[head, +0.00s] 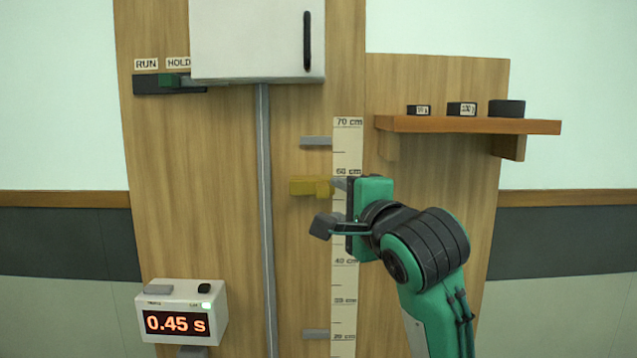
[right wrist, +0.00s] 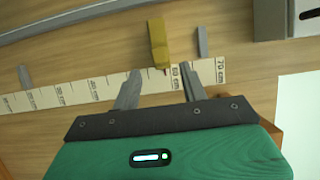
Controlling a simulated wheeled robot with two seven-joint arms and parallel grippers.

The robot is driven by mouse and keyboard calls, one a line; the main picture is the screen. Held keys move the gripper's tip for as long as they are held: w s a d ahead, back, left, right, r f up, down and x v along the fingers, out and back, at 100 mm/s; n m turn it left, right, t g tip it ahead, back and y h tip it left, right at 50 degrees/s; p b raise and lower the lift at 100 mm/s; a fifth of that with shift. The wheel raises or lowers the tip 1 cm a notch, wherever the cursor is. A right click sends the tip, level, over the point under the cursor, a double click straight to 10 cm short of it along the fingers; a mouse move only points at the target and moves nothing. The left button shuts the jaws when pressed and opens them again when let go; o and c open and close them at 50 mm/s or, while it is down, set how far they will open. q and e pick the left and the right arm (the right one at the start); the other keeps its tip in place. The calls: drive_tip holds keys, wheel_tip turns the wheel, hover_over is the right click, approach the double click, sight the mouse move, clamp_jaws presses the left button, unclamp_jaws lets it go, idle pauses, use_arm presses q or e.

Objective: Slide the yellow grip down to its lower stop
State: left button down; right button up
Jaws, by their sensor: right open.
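The yellow grip (head: 310,187) sticks out from the wooden panel just left of the scale, slightly below the 60 cm mark. My right gripper (head: 332,206) is open, close in front of the scale, with one finger above the other. In the right wrist view the yellow grip (right wrist: 158,44) lies just beyond the gap between the fingertips (right wrist: 161,74). Contact cannot be told. A grey lower stop (head: 316,333) shows near the 20 cm mark and an upper stop (head: 316,142) above the grip. Both stops also show in the wrist view, lower (right wrist: 24,76) and upper (right wrist: 202,41). My left gripper is out of view.
A grey vertical rail (head: 265,210) runs left of the grip. A white cabinet (head: 255,38) hangs above. A wooden shelf (head: 460,125) with dark weights juts out at right. A timer box (head: 180,296) reading 0.45 s stands lower left. The panel below the grip looks clear.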

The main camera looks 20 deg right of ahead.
sight(319, 190)
drive_tip(key=w+p, duration=0.1)
drive_tip(key=w, duration=0.1)
drive_tip(key=w+p, duration=0.1)
drive_tip(key=w, duration=0.2)
drive_tip(key=w+a+p, duration=0.1)
drive_tip(key=w, duration=0.2)
drive_tip(key=shift+r, duration=0.1)
drive_tip(key=shift+w+p, duration=0.45)
drive_tip(key=shift+w, duration=0.25)
drive_tip(key=shift+c, duration=0.4)
clamp_jaws()
wheel_tip(319, 190, down, 35)
drive_tip(key=b, duration=1.7)
drive_tip(key=shift+b, duration=0.35)
